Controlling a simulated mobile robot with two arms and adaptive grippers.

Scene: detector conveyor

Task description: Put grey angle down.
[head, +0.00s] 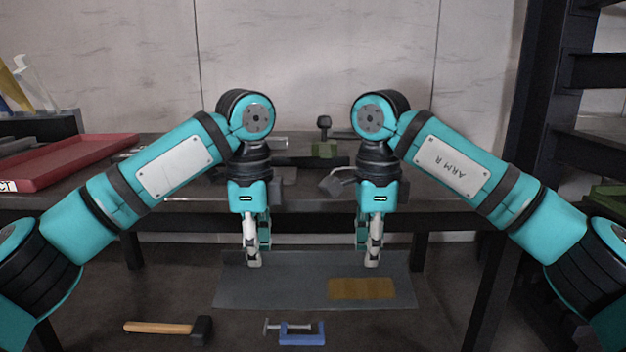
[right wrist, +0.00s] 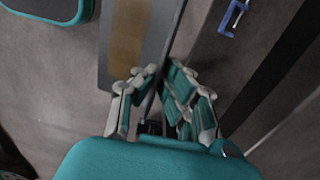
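The grey angle (head: 270,288) is a long, flat grey piece with a brown-yellow patch (head: 361,289) on its right part. It lies across the lower middle of the head view, and its patch also shows in the right wrist view (right wrist: 127,40). My left gripper (head: 254,262) points down at the angle's far edge, left of centre, and appears shut on it. My right gripper (head: 372,262) does the same right of centre. In the right wrist view its fingers (right wrist: 160,85) close around a thin edge of the angle. Whether the angle touches a surface below cannot be told.
A hammer (head: 170,328) and a blue clamp (head: 302,333) lie in front of the angle. Behind my arms is a dark table (head: 310,190) with a green block (head: 325,149) and other tools. A red tray (head: 65,160) stands at left, dark shelving (head: 575,75) at right.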

